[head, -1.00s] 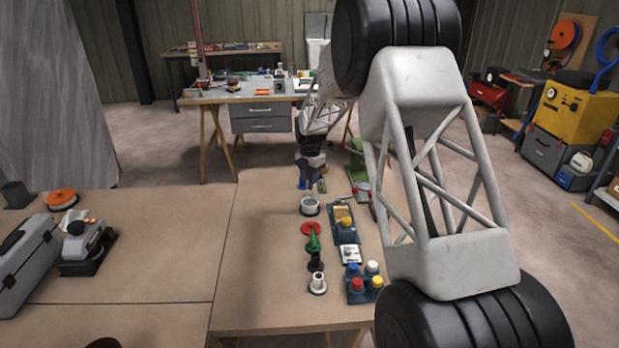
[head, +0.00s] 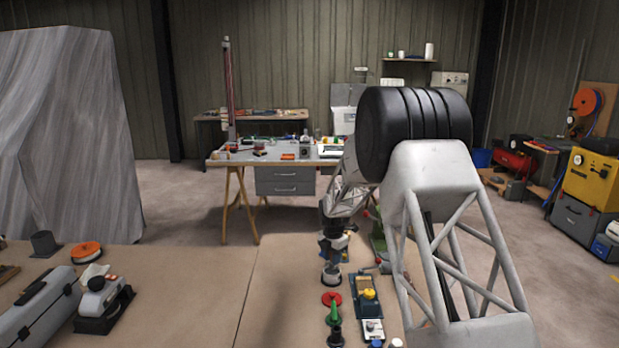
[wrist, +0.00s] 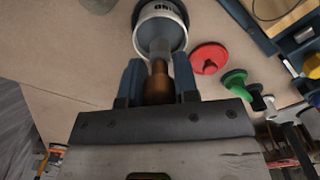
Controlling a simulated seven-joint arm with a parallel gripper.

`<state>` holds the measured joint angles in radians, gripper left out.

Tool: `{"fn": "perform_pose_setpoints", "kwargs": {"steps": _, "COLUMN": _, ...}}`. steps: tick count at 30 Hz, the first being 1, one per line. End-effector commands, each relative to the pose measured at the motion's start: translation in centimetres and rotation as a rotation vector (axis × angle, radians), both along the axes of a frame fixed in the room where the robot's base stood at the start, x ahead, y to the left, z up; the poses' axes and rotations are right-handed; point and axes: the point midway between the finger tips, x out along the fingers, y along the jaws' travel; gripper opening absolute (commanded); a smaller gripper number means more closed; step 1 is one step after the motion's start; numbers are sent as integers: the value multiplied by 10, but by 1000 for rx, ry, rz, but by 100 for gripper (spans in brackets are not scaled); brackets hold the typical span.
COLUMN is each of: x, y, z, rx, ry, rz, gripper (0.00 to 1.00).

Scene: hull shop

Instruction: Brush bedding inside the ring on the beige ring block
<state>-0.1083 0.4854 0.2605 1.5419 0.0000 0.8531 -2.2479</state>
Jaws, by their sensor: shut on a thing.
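My gripper (wrist: 158,78) has blue fingers shut on the brown handle of a brush (wrist: 158,88). The brush points into a round white-rimmed tin (wrist: 139,38) with dark lettering; its grey lower part is inside the rim, and its tip cannot be made out. In the head view my gripper (head: 333,256) is small, directly above the tin (head: 331,279). A beige block (head: 366,305) sits in a blue tray to the right of the tin; its edge also shows in the wrist view (wrist: 272,8).
A red disc (head: 332,299), a green cone-shaped thing (head: 334,315) and a dark-based piece stand in front of the tin. A yellow knob (head: 369,293) is by the beige block. A green device stands behind right.

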Motion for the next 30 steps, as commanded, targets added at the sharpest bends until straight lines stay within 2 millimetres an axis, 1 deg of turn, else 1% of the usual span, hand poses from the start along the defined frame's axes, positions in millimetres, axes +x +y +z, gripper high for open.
{"fn": "perform_pose_setpoints", "kwargs": {"steps": 8, "x": 0, "y": -1, "z": 0, "rx": 0, "ry": 0, "rz": 0, "gripper": 5}}
{"fn": "perform_pose_setpoints", "kwargs": {"steps": 14, "x": -6, "y": -8, "z": 4, "rx": 0, "ry": 0, "rz": -1, "gripper": 5}}
{"fn": "perform_pose_setpoints", "kwargs": {"steps": 20, "x": -19, "y": -26, "z": 15, "rx": 0, "ry": 0, "rz": -1, "gripper": 5}}
{"fn": "perform_pose_setpoints", "kwargs": {"steps": 30, "x": -57, "y": -70, "z": 41, "rx": 0, "ry": 0, "rz": -2, "gripper": 5}}
